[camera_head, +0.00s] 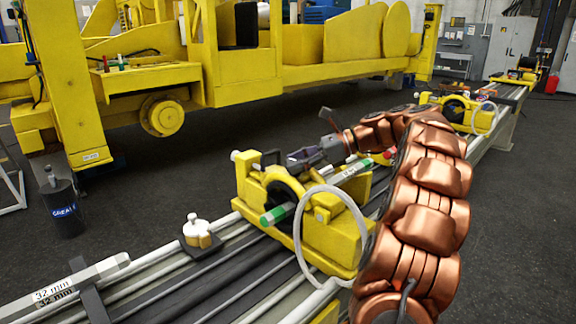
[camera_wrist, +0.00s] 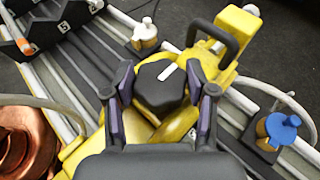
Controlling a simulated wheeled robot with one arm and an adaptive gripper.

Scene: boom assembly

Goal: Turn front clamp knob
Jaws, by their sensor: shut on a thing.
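The front clamp is a yellow body (camera_head: 325,243) on the rail bench, with a round dark opening and a green-and-white bar (camera_head: 345,174) through or beside it. In the wrist view, the black faceted clamp knob (camera_wrist: 160,95) with a white mark on top sits on the yellow clamp (camera_wrist: 222,40). My gripper (camera_wrist: 161,76) has one finger on each side of the knob and is shut on it. In the head view my gripper (camera_head: 305,158) is at the top of the clamp, and the knob is mostly hidden there.
A white-topped yellow part (camera_head: 197,230) stands on the rails left of the clamp. A blue-capped part (camera_wrist: 280,128) is right of the knob in the wrist view. A white hose (camera_head: 302,235) loops beside the clamp. Another yellow clamp (camera_head: 455,108) stands farther along the bench.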

